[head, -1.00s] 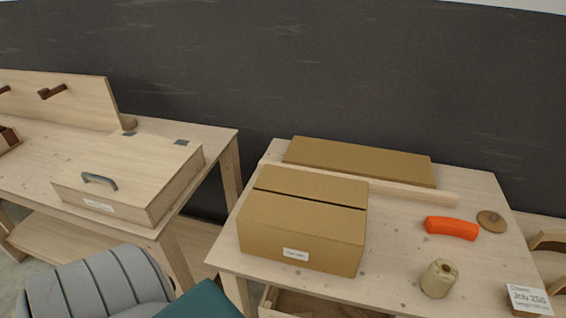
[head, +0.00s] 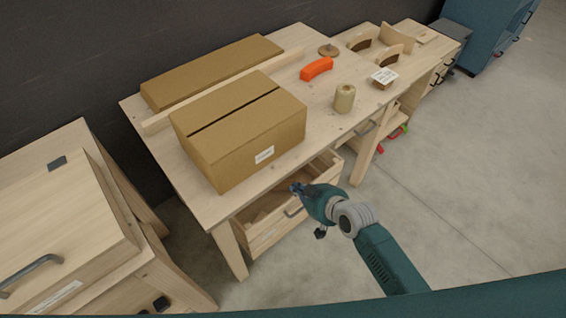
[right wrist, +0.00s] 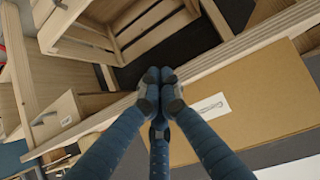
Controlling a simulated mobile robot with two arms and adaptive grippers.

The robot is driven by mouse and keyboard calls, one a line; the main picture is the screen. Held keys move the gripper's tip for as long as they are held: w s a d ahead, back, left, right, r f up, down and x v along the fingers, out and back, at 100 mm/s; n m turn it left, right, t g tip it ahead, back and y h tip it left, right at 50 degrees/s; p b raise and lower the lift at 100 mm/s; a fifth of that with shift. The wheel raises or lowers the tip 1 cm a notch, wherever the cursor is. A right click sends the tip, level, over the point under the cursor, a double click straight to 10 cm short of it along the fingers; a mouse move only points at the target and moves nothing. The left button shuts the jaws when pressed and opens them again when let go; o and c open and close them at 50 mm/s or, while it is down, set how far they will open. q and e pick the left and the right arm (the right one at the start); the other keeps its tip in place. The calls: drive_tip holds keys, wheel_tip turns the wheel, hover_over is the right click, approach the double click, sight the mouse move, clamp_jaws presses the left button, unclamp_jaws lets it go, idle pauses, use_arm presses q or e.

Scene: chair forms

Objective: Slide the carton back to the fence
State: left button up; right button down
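The brown cardboard carton (head: 238,128), closed with a dark seam on top and a white label in front, sits on the pale wooden table (head: 195,190). The fence (head: 225,88) is a wooden strip behind it; the carton hides where its back meets the strip. My right gripper (head: 297,189) is just off the table's front edge, below and right of the carton, apart from it. In the right wrist view its fingertips (right wrist: 159,90) are together with nothing between them, and the carton (right wrist: 262,100) shows at the right. My left gripper is not in view.
A flat brown box (head: 212,70) lies behind the fence. An orange curved piece (head: 317,69), a spool (head: 344,98) and a wooden disc (head: 328,50) stand right of the carton. An open wooden drawer (head: 265,235) juts out below the table edge near my gripper.

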drive_tip(key=n+y, duration=0.1)
drive_tip(key=y, duration=0.1)
approach(265, 157)
drive_tip(key=shift+n+t, duration=0.3)
drive_tip(key=b+x, duration=0.2)
drive_tip(key=f+b+x, duration=0.1)
drive_tip(key=b+x, duration=0.4)
drive_tip(key=x, duration=0.1)
drive_tip(key=shift+s+d+f, duration=0.1)
drive_tip(key=shift+s+f, duration=0.05)
drive_tip(key=shift+s, duration=0.2)
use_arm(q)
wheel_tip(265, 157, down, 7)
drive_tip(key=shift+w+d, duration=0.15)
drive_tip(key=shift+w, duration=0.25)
use_arm(e)
drive_tip(key=shift+w+a, duration=0.5)
drive_tip(key=shift+w, duration=0.2)
